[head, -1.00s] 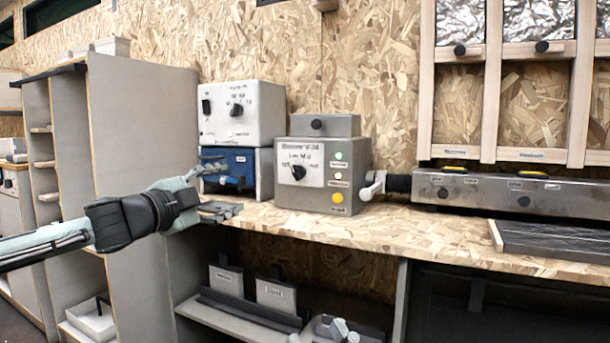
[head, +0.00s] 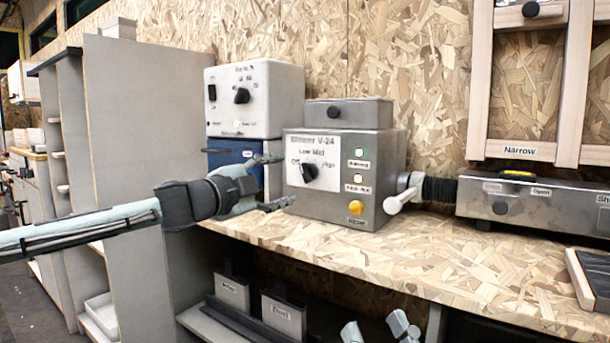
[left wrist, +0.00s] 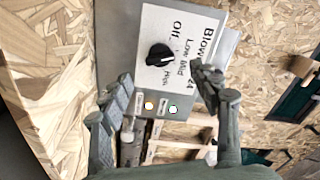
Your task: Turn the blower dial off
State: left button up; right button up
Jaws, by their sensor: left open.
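The blower box (head: 335,215) is a grey unit marked V-24 on the bench. Its black dial (head: 309,172) sits on a white plate with Off at left, Low and Mid above and High at right. In the left wrist view the dial (left wrist: 158,57) has a pale mark that seems to face the Low and Mid side; the exact setting is unclear. My left gripper (head: 284,180) is open and empty, left of the dial and apart from it. In the left wrist view its fingers (left wrist: 164,80) frame the plate. Parts of my right gripper (head: 378,330) show at the bottom edge.
A white box with a black knob (head: 255,100) stands on a blue unit (head: 230,157) just left of the blower box. A white handle and black hose (head: 438,189) lie on its right. The bench front (head: 400,262) is clear.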

aim_at(302, 173)
pick_arm(q)
jog(key=x, duration=0.7)
jog(key=shift+s+b, duration=0.1)
jog(key=shift+b, duration=0.2)
pick_arm(e)
jog(key=shift+s+d+r+t, duration=0.3)
jog(key=shift+s+r+t, duration=0.1)
jog(key=shift+r+t, duration=0.3)
pick_arm(q)
jog(key=c, duration=1.2)
jog(key=shift+o, duration=0.2)
pick_arm(e)
jog(key=shift+w, duration=0.1)
